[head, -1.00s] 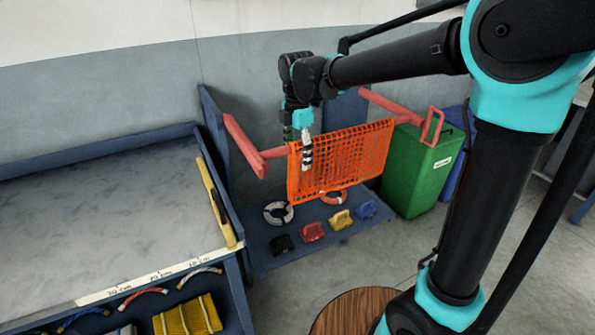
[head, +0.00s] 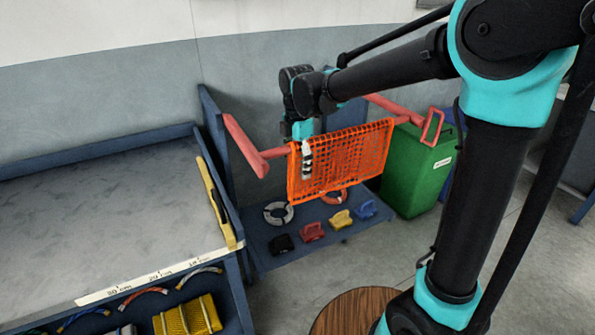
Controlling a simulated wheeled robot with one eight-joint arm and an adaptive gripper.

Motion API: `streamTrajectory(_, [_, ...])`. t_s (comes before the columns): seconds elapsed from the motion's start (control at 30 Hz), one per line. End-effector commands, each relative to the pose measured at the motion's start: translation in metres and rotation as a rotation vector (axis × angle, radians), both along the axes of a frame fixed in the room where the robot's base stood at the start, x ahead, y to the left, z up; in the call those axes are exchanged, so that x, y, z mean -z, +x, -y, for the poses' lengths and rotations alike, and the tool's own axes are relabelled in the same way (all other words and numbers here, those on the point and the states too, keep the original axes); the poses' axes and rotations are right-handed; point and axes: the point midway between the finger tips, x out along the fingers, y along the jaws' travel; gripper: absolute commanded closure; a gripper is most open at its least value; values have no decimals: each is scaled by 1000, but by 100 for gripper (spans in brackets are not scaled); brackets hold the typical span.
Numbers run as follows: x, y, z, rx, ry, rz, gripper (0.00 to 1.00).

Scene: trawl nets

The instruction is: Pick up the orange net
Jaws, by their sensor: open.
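The orange net (head: 345,162) hangs over a red-pink rail (head: 277,153) above a blue shelf, its mesh facing me. My gripper (head: 306,172) is open and points down at the net's upper left part. One pale finger with dark bands shows in front of the mesh. The other finger is hidden, so I cannot tell whether the net's top edge lies between the fingers.
A blue shelf (head: 300,256) below holds rings and several coloured clips. A green bin (head: 418,170) stands to the right. A grey-topped table (head: 100,220) with a ruler strip is at left. A round wooden top (head: 350,312) is in front.

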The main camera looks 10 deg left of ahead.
Motion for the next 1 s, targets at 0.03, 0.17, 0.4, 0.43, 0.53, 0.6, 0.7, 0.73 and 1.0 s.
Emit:
streamTrajectory(0.03, [2, 0, 0, 0, 0, 0, 31])
streamTrajectory(0.17, [7, 0, 0, 0, 0, 0, 31])
streamTrajectory(0.4, [16, 0, 0, 0, 0, 0, 31])
streamTrajectory(0.43, [17, 0, 0, 0, 0, 0, 31])
streamTrajectory(0.53, [20, 0, 0, 0, 0, 0, 31])
streamTrajectory(0.6, [22, 0, 0, 0, 0, 0, 31])
streamTrajectory(0.7, [24, 0, 0, 0, 0, 0, 31])
streamTrajectory(0.73, [24, 0, 0, 0, 0, 0, 31])
streamTrajectory(1.0, [24, 0, 0, 0, 0, 0, 36])
